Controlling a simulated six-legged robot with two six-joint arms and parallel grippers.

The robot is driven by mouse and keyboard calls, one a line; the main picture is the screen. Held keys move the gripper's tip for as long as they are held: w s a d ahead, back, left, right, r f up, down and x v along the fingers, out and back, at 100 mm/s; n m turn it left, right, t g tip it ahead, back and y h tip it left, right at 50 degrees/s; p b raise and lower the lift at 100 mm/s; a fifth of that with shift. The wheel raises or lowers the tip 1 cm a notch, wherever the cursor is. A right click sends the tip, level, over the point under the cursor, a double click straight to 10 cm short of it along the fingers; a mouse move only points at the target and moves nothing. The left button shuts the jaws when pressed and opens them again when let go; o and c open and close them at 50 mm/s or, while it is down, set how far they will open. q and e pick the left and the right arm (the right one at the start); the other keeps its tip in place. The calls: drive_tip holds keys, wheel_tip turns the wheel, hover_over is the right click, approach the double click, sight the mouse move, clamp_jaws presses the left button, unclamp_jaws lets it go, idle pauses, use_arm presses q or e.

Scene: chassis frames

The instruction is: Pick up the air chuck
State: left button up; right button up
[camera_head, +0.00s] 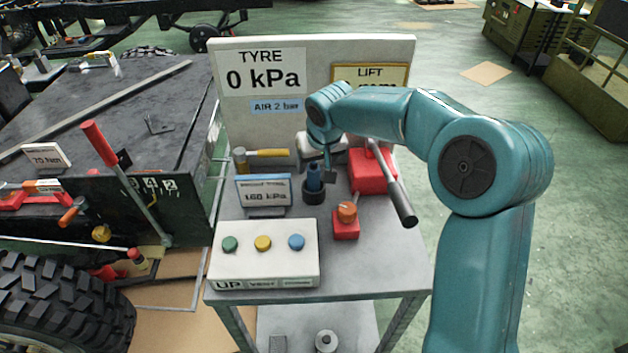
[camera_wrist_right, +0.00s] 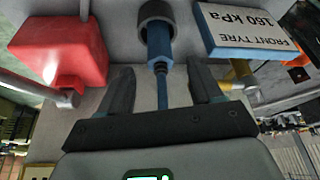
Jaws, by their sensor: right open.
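The air chuck (camera_head: 314,178) is a blue upright piece standing in a dark round holder (camera_head: 313,193) on the grey cart top. In the right wrist view the blue chuck (camera_wrist_right: 159,42) sits in the dark ring (camera_wrist_right: 157,11), and a thinner blue part runs from it between my fingers. My right gripper (camera_head: 324,166) is at the chuck, partly hiding it in the head view. In the right wrist view its two dark fingers (camera_wrist_right: 160,84) are open, one on each side of the blue part, with gaps visible. My left gripper is not in view.
A blue-edged sign (camera_head: 264,191) reading 160 kPa stands left of the chuck. A red box (camera_head: 370,172) is at right, with a dark-ended bar beside it. A red block with an orange knob (camera_head: 346,221) and a button box (camera_head: 263,254) are in front. A hammer (camera_head: 262,154) lies behind.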

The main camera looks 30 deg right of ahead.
sight(314, 170)
drive_tip(key=shift+w+f, duration=0.25)
drive_tip(key=shift+f, duration=0.35)
drive_tip(key=x, duration=0.5)
drive_tip(key=shift+d, duration=0.1)
drive_tip(key=shift+s, duration=0.1)
drive_tip(key=c, duration=1.1)
drive_tip(key=shift+c, duration=0.2)
drive_tip(key=shift+r, duration=0.1)
wheel_tip(314, 170, up, 20)
drive_tip(key=p, duration=0.3)
